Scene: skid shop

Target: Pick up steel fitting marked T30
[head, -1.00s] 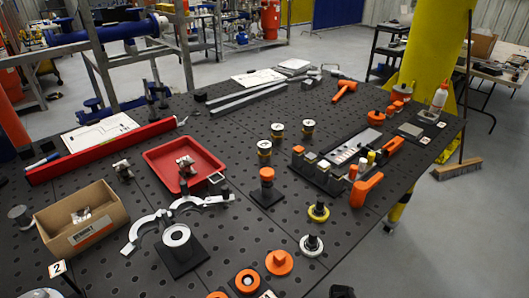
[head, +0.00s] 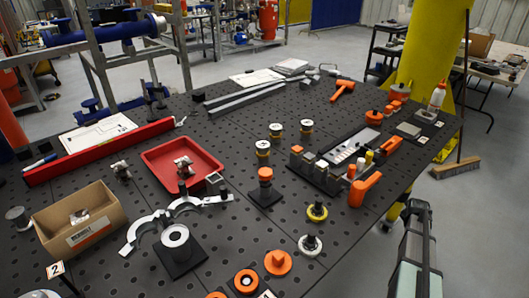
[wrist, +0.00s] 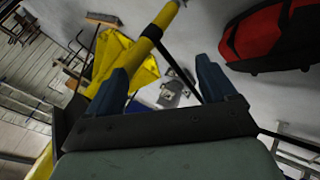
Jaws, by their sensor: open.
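No mark T30 is readable on any part. One small steel fitting (head: 183,163) lies in the red tray (head: 156,172). Another steel fitting (head: 121,170) stands on the dark perforated table, left of the tray. A small metallic piece (head: 79,215) lies inside the open cardboard box (head: 112,212). My gripper (wrist: 163,65) shows in the wrist view with its two blue fingers wide apart and nothing between them. The wrist view faces the floor and a yellow post, with no fitting in it. In the head view my arm is at the lower right, beyond the table edge, far from the fittings.
A red rail (head: 100,151) runs behind the box and tray. Curved grey clamp arms (head: 150,225) and a round-topped block (head: 175,240) stand in front of the tray. Orange-capped parts and a rack (head: 320,175) fill the right side. A yellow post (head: 437,60) stands beyond the table.

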